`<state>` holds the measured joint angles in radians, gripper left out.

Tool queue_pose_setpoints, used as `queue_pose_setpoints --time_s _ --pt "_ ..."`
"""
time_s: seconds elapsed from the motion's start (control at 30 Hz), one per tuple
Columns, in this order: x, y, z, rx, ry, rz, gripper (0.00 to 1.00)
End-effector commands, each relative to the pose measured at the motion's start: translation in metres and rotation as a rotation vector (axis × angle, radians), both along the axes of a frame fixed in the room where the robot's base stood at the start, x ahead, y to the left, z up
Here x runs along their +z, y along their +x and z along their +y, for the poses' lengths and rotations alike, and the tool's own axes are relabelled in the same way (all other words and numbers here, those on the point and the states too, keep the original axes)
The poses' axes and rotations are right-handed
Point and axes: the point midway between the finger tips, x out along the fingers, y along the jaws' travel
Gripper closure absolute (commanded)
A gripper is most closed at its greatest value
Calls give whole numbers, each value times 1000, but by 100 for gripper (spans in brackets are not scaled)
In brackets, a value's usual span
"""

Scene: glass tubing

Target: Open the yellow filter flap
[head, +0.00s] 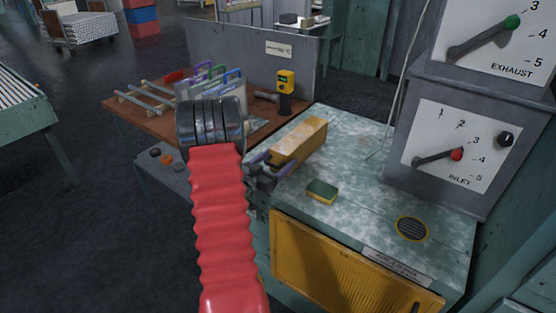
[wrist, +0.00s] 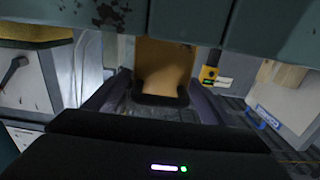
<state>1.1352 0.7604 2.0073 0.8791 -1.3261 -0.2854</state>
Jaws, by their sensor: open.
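The yellow filter flap (head: 335,268) is a ribbed yellow panel in the front of the green cabinet, below a white label strip. It looks shut, and a dark handle (head: 415,308) shows at its lower right, cut by the picture's edge. My gripper (head: 271,163) is open, with purple fingers apart, at the left edge of the cabinet top, above and left of the flap. In the wrist view, my gripper (wrist: 160,85) has a tan-yellow surface beyond and between its fingers. I cannot tell whether it touches anything. I cannot pick out the flap in the wrist view.
A long yellow block (head: 300,140) lies on the cabinet top (head: 365,185), close by my gripper. A green-yellow sponge (head: 322,191) and a round vent (head: 412,229) are nearer the flap. Gauge boxes (head: 450,150) stand at right. A brown bench (head: 130,112) with racks stands behind.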

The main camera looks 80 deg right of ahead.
Motion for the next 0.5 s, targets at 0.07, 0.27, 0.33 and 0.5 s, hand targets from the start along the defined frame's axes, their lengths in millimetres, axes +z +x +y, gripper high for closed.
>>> queue_pose_setpoints --time_s 0.07,0.27,0.33,0.5 --pt "0 0 0 0 0 0 24" --pt "0 0 0 0 0 0 28" --pt "0 0 0 0 0 0 32" --pt "0 0 0 0 0 0 44"
